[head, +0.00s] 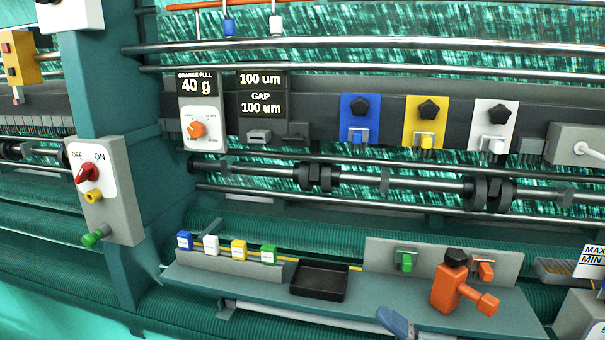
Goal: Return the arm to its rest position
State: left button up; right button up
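Neither of my grippers and no part of my arms that I can make out shows in the head view. I see a green textile machine with netting behind it. On its lower shelf (350,312) stands an orange block-like device (448,289) with a black knob and a side arm. An empty black tray (319,280) lies on the shelf to its left. A blue-grey rounded piece (395,322) at the shelf's front edge is too partly seen to name.
A grey switch box (108,190) with a red OFF/ON knob sticks out at left. A panel (202,110) reads 40 g. Blue (359,120), yellow (425,122) and white (492,125) plates with black knobs line the rail. Small coloured blocks stand left of the tray.

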jog(key=d+f+m+t+h, duration=0.3)
jog(key=f+m+t+h, duration=0.55)
jog(key=m, duration=0.45)
jog(key=s+d+f+m+g+h+p, duration=0.1)
jog(key=s+d+f+m+g+h, duration=0.2)
jog(key=s+f+m+h, duration=0.2)
jog(key=s+d+f+m+g+h+p, duration=0.1)
jog(key=s+d+f+m+g+h, duration=0.2)
jog(key=s+f+m, duration=0.4)
jog(key=s+f+g+h, duration=0.1)
jog(key=s+f, duration=0.3)
jog(key=f, duration=0.6)
jog(key=shift+d+f+m+h, duration=0.2)
jog(key=shift+m+h, duration=0.2)
jog(key=shift+h, duration=0.15)
